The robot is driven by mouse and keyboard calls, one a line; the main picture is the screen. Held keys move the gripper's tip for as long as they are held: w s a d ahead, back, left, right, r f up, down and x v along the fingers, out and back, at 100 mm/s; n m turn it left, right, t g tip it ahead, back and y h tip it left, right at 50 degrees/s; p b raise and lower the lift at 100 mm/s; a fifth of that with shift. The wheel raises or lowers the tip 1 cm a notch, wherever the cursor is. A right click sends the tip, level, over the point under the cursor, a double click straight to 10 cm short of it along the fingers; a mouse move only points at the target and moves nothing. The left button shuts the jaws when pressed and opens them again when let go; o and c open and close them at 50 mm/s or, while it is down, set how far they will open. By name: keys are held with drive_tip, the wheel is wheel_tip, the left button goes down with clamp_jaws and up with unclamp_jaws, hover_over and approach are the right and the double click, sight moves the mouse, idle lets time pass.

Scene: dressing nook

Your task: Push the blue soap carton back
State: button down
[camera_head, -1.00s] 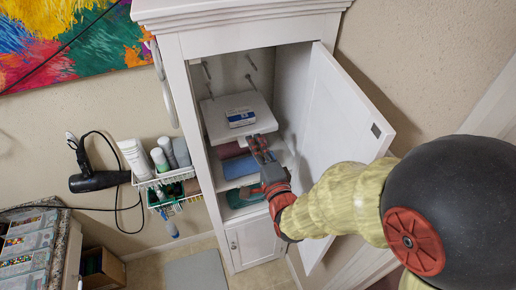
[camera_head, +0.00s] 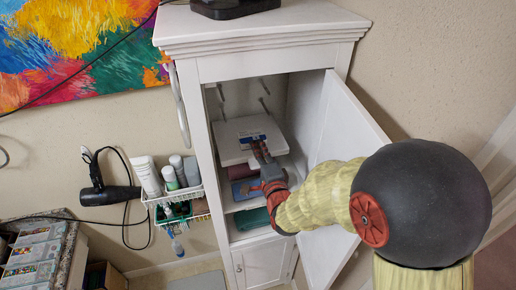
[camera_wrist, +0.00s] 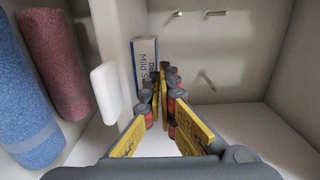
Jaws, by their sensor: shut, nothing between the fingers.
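The blue and white soap carton (camera_head: 251,137) lies on the upper white shelf (camera_head: 230,150) inside the open cabinet.
The cabinet door (camera_head: 345,145) stands open to the right, close to my arm. Rolled towels (camera_wrist: 50,55) lie on the shelf below. Hooks (camera_wrist: 215,13) stick out of the back wall. A wire rack of bottles (camera_head: 176,190) hangs left of the cabinet. The shelf beside the carton is clear.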

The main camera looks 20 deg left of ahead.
sight(252, 135)
drive_tip(key=b+x, duration=0.4)
drive_tip(key=x, duration=0.2)
drive_tip(key=shift+w+a+f, duration=0.1)
drive_tip(key=shift+w+f, duration=0.05)
drive_tip(key=shift+w, duration=0.05)
drive_tip(key=shift+w+a, duration=0.15)
drive_tip(key=shift+w, duration=0.1)
